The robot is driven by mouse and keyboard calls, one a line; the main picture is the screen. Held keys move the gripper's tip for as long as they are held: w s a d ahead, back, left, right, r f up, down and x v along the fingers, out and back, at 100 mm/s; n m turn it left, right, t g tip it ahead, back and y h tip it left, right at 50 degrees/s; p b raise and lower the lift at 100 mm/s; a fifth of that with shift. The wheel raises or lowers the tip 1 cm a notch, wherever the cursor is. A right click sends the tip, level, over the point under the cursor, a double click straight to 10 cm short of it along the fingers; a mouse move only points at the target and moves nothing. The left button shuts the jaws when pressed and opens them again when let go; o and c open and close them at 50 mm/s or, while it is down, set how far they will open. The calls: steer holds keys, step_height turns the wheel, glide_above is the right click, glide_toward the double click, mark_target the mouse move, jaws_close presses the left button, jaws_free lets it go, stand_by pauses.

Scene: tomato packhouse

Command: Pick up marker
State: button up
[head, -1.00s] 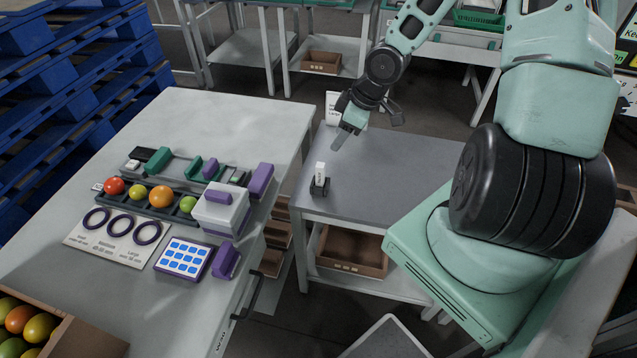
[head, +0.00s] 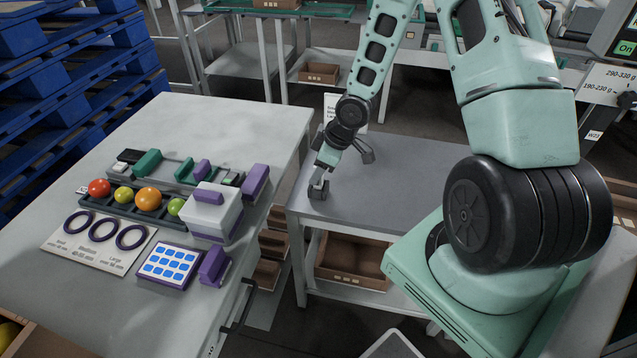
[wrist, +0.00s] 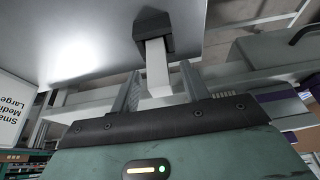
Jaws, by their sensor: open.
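The marker shows in the wrist view as a white upright bar (wrist: 157,62) standing in a small black holder (wrist: 154,33). The holder also shows in the head view (head: 318,191), on the grey side table (head: 415,175) near its left edge. My gripper (wrist: 160,80) is open, with one finger on each side of the marker; I cannot tell whether either finger touches it. In the head view my gripper (head: 322,177) is right over the holder and mostly hides the marker.
To the left, a larger table (head: 215,125) holds a white box (head: 212,217), several tomatoes in a dark rack and a blue-buttoned panel (head: 168,264). The side table is clear right of the holder.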

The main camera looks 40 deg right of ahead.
steer(key=shift+f, duration=0.15)
jaws_close()
step_height(320, 180, up, 10)
steer(key=p, duration=0.4)
steer(key=shift+p, duration=0.35)
steer(key=shift+r+p, duration=2.55)
steer(key=shift+p, duration=0.05)
steer(key=shift+a, duration=0.1)
